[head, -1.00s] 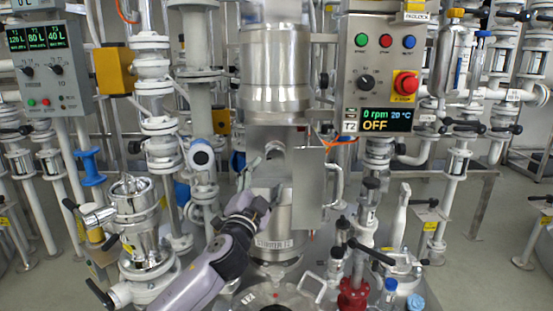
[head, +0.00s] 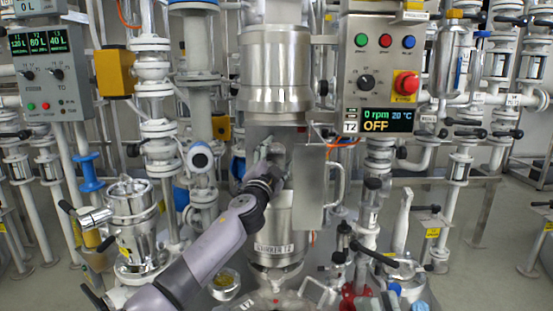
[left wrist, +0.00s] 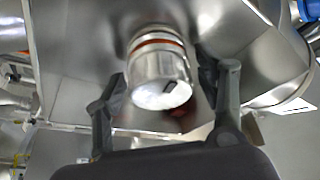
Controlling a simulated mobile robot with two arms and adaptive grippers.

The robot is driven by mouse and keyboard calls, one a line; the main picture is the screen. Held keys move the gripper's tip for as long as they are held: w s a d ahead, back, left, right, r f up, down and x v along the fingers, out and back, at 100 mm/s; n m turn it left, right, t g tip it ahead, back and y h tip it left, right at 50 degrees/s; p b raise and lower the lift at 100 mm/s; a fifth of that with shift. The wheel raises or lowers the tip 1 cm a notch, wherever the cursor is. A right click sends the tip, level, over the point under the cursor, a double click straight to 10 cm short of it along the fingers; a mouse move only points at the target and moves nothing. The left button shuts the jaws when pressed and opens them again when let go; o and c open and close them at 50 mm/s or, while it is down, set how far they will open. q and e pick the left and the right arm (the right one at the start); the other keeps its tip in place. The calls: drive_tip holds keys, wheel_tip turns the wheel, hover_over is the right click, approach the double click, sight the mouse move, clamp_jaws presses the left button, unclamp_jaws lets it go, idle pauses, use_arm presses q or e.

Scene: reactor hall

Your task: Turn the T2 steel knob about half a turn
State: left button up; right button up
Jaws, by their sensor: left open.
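The steel knob (left wrist: 158,78) is a short shiny cylinder with an orange-red ring and a dark mark on its front face. In the left wrist view it lies between the two spread fingers of my left gripper (left wrist: 165,88), with a gap visible on the right side; contact on the left is unclear. In the head view my left gripper (head: 276,163) is at the opening of the steel housing on the central column and largely hides the knob. My right gripper is not in view.
A steel door (head: 310,188) with a handle stands just right of my left gripper. The T2 control panel (head: 346,95) hangs above right, showing 0 rpm and OFF. A steel vessel (head: 133,220) stands at left. Pipes and valves crowd both sides.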

use_arm(q)
drive_tip(key=c, duration=1)
drive_tip(key=shift+c, duration=0.2)
